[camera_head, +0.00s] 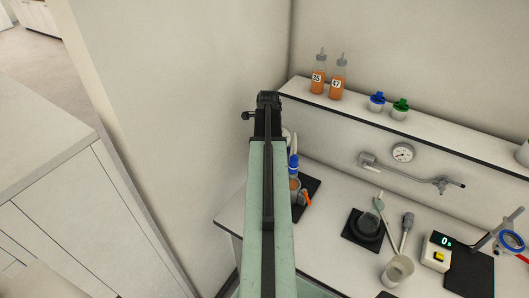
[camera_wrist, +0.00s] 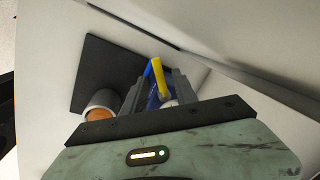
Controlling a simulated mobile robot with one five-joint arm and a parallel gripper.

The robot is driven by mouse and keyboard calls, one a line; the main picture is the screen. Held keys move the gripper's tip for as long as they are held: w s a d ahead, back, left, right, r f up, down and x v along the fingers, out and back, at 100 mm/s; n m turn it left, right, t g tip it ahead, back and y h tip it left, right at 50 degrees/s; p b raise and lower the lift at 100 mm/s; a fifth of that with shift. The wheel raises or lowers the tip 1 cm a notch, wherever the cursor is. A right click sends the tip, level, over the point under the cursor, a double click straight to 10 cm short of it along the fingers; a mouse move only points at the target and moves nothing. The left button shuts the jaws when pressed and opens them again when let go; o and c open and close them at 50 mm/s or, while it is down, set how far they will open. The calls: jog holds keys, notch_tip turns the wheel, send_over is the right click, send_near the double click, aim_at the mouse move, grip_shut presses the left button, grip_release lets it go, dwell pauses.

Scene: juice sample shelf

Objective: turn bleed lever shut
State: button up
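In the wrist view, a yellow lever (camera_wrist: 158,76) stands out between the fingers of my gripper (camera_wrist: 157,88), with a blue part (camera_wrist: 153,99) below it. The fingers are apart, one on each side of the lever; I cannot tell whether either touches it. In the head view my arm hides the gripper and most of that spot; a blue part (camera_head: 293,163) shows just right of the arm. A thin wall pipe (camera_head: 405,173) with a small handle at its right end runs below a gauge (camera_head: 402,152).
A cup of orange juice (camera_wrist: 101,106) stands close to the left finger on a dark mat (camera_wrist: 98,62). Bottles 65 (camera_head: 318,78) and 67 (camera_head: 338,83) stand on the shelf. A scale (camera_head: 437,251) and white cup (camera_head: 397,270) are at right. The wall is close on the left.

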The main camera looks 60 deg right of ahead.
jog(key=shift+f, duration=0.5)
jog(key=shift+r, duration=0.15)
grip_shut()
dwell(0.9)
